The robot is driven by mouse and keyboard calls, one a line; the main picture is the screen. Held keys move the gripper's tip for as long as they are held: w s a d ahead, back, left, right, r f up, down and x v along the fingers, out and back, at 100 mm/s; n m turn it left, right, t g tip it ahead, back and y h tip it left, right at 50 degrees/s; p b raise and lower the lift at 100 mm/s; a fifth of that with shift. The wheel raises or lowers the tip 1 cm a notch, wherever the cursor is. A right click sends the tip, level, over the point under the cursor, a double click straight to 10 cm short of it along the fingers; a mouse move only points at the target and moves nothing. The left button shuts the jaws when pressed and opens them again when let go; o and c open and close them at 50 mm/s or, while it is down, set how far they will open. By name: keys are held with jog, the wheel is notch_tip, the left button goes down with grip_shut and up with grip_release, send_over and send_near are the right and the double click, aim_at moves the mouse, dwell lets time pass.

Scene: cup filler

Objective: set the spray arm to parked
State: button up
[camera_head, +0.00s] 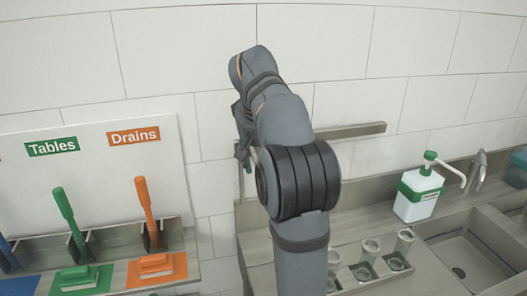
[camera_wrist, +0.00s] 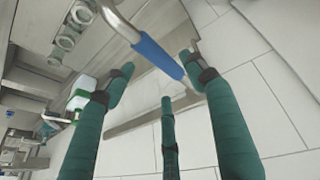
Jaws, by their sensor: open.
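The spray arm shows in the wrist view as a bent metal tube (camera_wrist: 120,22) with a blue sleeve (camera_wrist: 158,57) at its end. My gripper (camera_wrist: 157,74) is open, its teal fingers spread. The blue sleeve crosses the picture between the fingertips, its lower end near the right finger; I cannot tell whether they touch. In the head view, my gripper (camera_head: 243,150) is mostly hidden behind my own arm, near the wall. The spray arm cannot be made out there.
A metal rail (camera_head: 350,131) runs along the tiled wall. Clear cups (camera_head: 396,261) stand in a holder on the steel counter. A white soap dispenser (camera_head: 418,194) with green top stands right, beside a sink (camera_head: 470,262). A board (camera_head: 95,180) with green and orange tools is left.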

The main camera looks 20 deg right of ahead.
jog(key=shift+v, duration=2.55)
jog(key=shift+f, duration=0.15)
